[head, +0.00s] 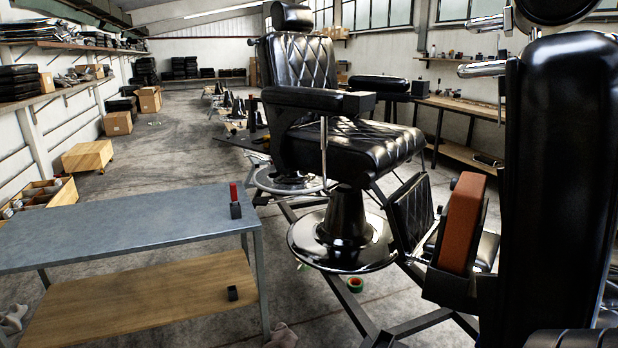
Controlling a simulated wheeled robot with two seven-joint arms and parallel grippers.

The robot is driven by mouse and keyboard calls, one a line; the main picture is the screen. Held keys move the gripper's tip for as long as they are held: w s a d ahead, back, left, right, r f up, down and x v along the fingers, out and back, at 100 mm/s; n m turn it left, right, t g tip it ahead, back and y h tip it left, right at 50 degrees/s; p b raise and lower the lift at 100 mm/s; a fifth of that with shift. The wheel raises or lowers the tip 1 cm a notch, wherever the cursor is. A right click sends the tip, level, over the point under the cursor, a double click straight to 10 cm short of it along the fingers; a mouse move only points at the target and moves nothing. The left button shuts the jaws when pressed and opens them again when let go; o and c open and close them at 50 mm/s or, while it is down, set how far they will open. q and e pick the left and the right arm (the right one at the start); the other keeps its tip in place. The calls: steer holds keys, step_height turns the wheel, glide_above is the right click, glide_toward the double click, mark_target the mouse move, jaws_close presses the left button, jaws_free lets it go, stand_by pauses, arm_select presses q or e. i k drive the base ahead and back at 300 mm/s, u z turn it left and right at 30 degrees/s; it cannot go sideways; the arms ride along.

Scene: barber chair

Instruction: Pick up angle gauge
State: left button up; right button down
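I cannot pick out an angle gauge for certain. A small black block with a red upright part (236,201) stands near the right end of the grey metal table top (120,225). Neither of my grippers can be made out in the head view.
A black barber chair (345,140) on a round chrome base stands right of the table. Another black chair part (565,180) with a brown pad (462,222) fills the near right. Open floor (200,150) lies behind the table.

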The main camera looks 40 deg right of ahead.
mark_target(462, 219)
steer(key=i, duration=2)
steer(key=z, duration=4.2)
